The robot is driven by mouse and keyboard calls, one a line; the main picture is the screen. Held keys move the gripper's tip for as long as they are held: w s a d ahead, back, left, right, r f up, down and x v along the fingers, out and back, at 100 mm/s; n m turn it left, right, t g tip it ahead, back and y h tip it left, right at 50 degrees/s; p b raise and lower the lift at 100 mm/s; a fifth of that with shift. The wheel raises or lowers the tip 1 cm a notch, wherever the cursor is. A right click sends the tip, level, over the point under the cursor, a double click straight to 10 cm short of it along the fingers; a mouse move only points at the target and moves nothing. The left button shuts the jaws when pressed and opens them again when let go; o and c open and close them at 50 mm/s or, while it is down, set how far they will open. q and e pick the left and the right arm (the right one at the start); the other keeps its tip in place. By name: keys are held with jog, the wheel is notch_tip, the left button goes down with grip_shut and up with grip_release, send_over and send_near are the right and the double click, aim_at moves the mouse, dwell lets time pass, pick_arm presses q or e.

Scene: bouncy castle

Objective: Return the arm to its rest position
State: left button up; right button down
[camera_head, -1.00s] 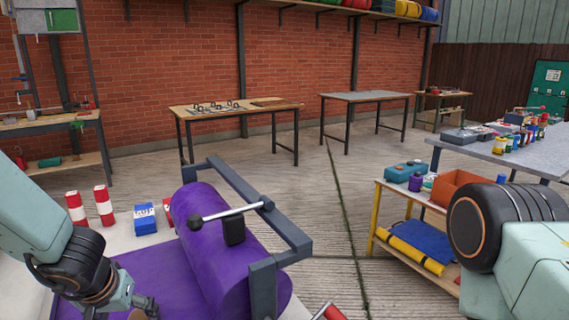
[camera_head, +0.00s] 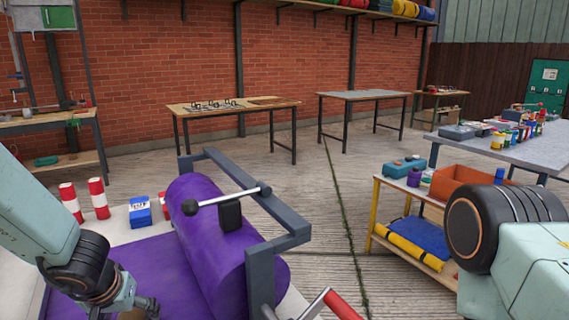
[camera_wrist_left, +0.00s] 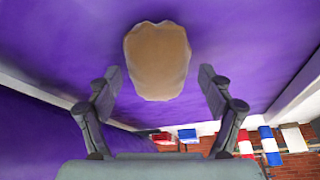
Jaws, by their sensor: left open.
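My left arm comes in from the left in the head view, and its gripper (camera_head: 128,308) is low over the purple sheet (camera_head: 150,262). In the left wrist view the left gripper (camera_wrist_left: 160,88) is open, its two fingers apart with nothing between them. A tan, rough-edged patch (camera_wrist_left: 157,60) lies on the purple sheet beyond the fingertips. I cannot tell from the view how far the fingers are from the sheet. My right arm shows at the right edge of the head view, but its gripper is out of the picture.
A purple roll (camera_head: 215,235) in a grey frame (camera_head: 262,270) with a handled bar (camera_head: 228,198) stands right of my left gripper. Red-and-white cans (camera_head: 98,198) and a blue box (camera_head: 140,212) stand behind the sheet. A yellow-legged cart (camera_head: 405,225) stands to the right.

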pick_arm(q)
jog(key=a+p+v, duration=0.1)
jog(key=p+v, duration=0.8)
jog(key=v, duration=0.4)
jog(key=b+x, duration=0.3)
jog(key=x, duration=0.1)
jog(key=b+x, duration=0.3)
jog(key=x, duration=0.1)
jog(key=d+b+x, duration=0.1)
jog(key=b+x, duration=0.2)
jog(key=x, duration=0.2)
notch_tip(320, 180, up, 11)
jog(key=p, duration=1)
jog(key=s+d+m+h+b, duration=0.1)
jog(key=s+d+m+h, duration=0.1)
jog(key=d+m, duration=0.4)
jog(key=shift+d+r+h, duration=0.3)
jog(key=shift+d+r, duration=0.1)
